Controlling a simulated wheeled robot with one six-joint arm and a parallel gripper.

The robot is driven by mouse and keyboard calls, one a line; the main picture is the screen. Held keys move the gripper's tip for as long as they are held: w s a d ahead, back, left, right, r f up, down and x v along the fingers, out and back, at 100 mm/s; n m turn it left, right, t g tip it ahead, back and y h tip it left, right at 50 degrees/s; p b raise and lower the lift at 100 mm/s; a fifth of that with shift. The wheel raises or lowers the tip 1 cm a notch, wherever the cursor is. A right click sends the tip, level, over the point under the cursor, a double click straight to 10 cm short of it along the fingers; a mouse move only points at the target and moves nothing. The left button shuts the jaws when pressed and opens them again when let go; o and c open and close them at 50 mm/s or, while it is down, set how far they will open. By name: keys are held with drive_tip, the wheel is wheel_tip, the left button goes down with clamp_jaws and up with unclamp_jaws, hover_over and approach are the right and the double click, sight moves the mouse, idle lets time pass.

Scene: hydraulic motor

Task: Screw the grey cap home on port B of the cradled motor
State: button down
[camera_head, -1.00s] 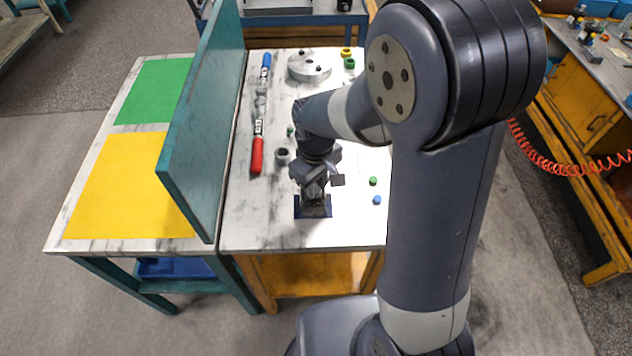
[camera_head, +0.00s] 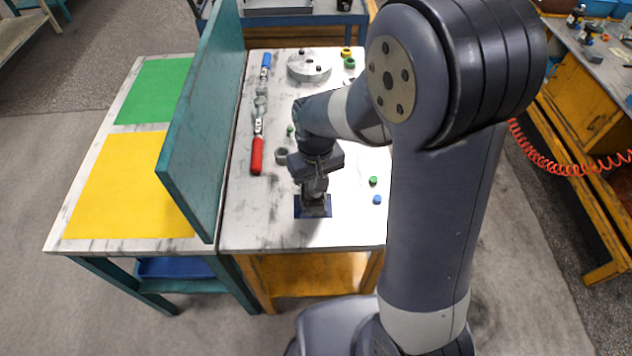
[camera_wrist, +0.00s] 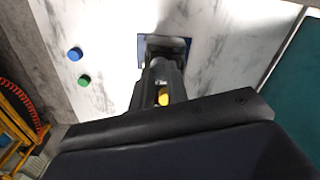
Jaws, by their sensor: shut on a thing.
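The motor (camera_wrist: 178,45) sits in its dark blue cradle (camera_head: 300,211) near the front edge of the white table. The cradle also shows in the wrist view (camera_wrist: 143,50). My gripper (camera_head: 314,192) points down over the motor and hides most of it in the head view. In the wrist view my gripper (camera_wrist: 160,75) is shut on a small grey piece, which I take to be the grey cap (camera_wrist: 159,64), at the motor. The fingers hide most of it. Port B and the thread cannot be made out. A yellow spot (camera_wrist: 164,97) shows between the fingers.
A green cap (camera_head: 373,180) and a blue cap (camera_head: 377,199) lie right of the cradle. A dark grey ring (camera_head: 282,155) and a red-handled tool (camera_head: 257,155) lie to the left. A teal partition (camera_head: 205,130) stands along the left. A round grey flange (camera_head: 309,68) lies at the back.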

drive_tip(key=shift+m, duration=0.7)
drive_tip(key=m, duration=0.4)
drive_tip(key=shift+f+m, duration=0.1)
drive_tip(key=shift+m, duration=0.2)
drive_tip(key=c, duration=1.5)
unclamp_jaws()
drive_tip(key=n, duration=1)
